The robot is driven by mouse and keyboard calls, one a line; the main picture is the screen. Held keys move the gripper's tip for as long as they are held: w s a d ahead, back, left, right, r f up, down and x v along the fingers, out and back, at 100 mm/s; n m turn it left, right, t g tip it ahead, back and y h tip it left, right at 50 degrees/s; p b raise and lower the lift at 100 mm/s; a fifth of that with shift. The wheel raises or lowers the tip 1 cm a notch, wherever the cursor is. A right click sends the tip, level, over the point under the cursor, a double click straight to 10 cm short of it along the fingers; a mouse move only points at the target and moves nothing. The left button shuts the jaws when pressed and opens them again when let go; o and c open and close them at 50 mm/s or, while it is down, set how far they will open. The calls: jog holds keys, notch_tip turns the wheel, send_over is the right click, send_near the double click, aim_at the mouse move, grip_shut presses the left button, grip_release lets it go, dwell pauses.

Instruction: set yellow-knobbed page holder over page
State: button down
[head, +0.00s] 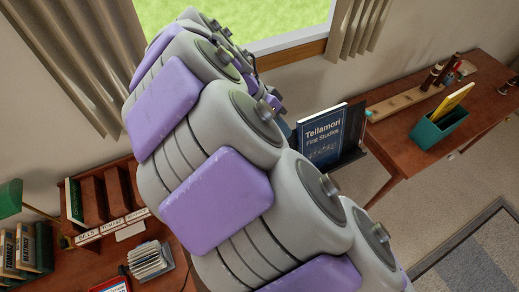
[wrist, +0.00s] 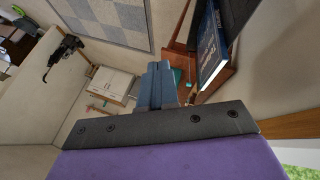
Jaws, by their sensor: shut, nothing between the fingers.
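A dark blue book titled "Tellamori First Studies" (head: 322,137) stands nearly upright on a dark stand (head: 352,150), right of my arm in the head view. The book also shows in the wrist view (wrist: 211,45), up and to the right of my fingers. My gripper (wrist: 160,84) is shut and empty, with its fingers side by side. In the head view my arm crosses the middle and hides most of the gripper. I cannot make out a yellow-knobbed page holder or an open page in either view.
A wooden table (head: 480,85) at right holds a teal box (head: 438,128) with something yellow in it. A desk (head: 75,262) at lower left holds a rack, cards (head: 150,260) and books. A window and curtains (head: 75,60) are behind. Carpet at lower right is clear.

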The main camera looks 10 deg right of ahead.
jog(key=w+a+f+t+h, duration=0.1)
jog(key=w+a+f, duration=0.1)
jog(key=a+f, duration=0.2)
jog(key=w+a+f+m+t+h, duration=0.1)
jog(key=a+f, duration=0.3)
jog(key=a, duration=0.6)
jog(key=shift+w+a+f+h, duration=0.25)
jog(key=shift+w+h, duration=0.05)
jog(key=shift+w, duration=0.05)
jog(key=shift+d, duration=0.15)
jog(key=x, duration=1.4)
jog(key=shift+w, duration=0.15)
